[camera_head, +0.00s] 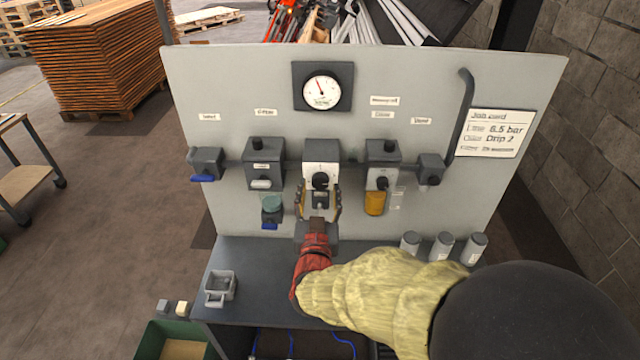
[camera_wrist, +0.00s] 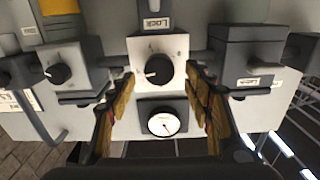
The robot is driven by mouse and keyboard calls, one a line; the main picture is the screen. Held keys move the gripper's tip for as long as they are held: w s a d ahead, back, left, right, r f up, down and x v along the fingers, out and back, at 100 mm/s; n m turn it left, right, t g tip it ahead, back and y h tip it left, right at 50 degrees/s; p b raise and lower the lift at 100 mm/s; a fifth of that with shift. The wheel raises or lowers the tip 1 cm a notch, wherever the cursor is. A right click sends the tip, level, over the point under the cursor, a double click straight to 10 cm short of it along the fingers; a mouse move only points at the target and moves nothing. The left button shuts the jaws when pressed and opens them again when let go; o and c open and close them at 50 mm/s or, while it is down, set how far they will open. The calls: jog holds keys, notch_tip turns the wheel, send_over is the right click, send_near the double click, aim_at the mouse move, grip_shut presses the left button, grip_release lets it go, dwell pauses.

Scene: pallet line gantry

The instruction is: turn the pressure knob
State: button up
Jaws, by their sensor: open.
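The pressure knob (camera_head: 320,181) is a black round knob on the white face of the middle regulator unit. In the wrist view the knob (camera_wrist: 158,68) shows a white mark on its left side. My gripper (camera_head: 320,193) is open, its tan-padded fingers to the left and right of the knob and lower regulator. In the wrist view my gripper (camera_wrist: 162,82) has a clear gap from each finger to the knob. The round gauge (camera_head: 322,92) above has a red needle pointing up and slightly left. A job card (camera_head: 495,131) reads 6.5 bar and Drip 2.
Neighbouring units are a left block (camera_head: 264,165) and a right block with a smaller black knob (camera_head: 382,183) above an amber bowl (camera_head: 375,204). A bent grey pipe (camera_head: 462,115) rises at right. Grey canisters (camera_head: 442,246) and a small tray (camera_head: 220,289) stand on the bench.

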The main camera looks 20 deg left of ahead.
aim_at(320, 184)
jog(key=shift+x, duration=1.65)
jog(key=shift+c, duration=0.6)
jog(key=c, duration=1)
